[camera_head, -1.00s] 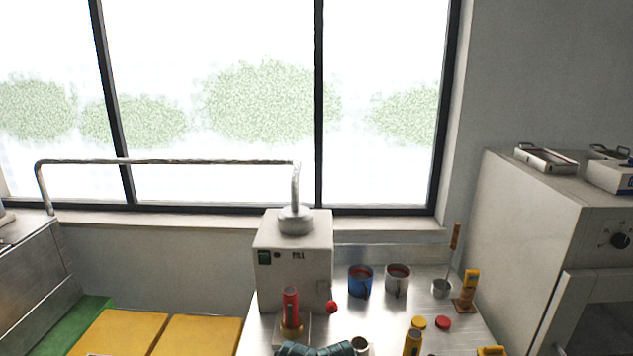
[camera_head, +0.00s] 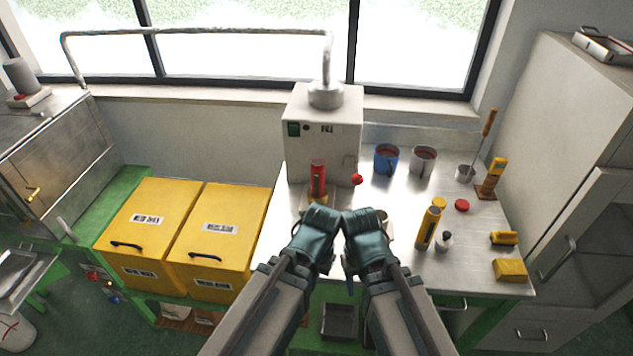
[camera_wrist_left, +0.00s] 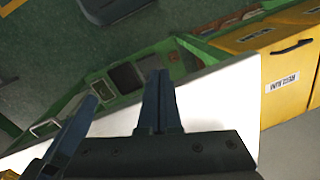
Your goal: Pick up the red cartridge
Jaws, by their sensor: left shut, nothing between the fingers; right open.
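The red cartridge (camera_head: 317,176) stands upright in a small holder at the front of the white wax machine (camera_head: 325,125). My left gripper (camera_head: 322,214) is in front of the cartridge, nearer to me, and its near end overlaps the lower part of the holder in the picture. It is shut and empty; its dark fingers also show in the left wrist view (camera_wrist_left: 160,88). My right gripper (camera_head: 364,216) is beside it to the right, over the metal table (camera_head: 400,262). It is open, and I see nothing in it; its fingertips are hard to make out.
A blue pot (camera_head: 386,160) and a grey pot (camera_head: 423,160) stand right of the machine. A yellow cartridge (camera_head: 428,228), a small bottle (camera_head: 444,241) and yellow blocks (camera_head: 509,270) stand farther right. Yellow bins (camera_head: 150,217) are on the left. Free tabletop lies between the pots and the yellow cartridge.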

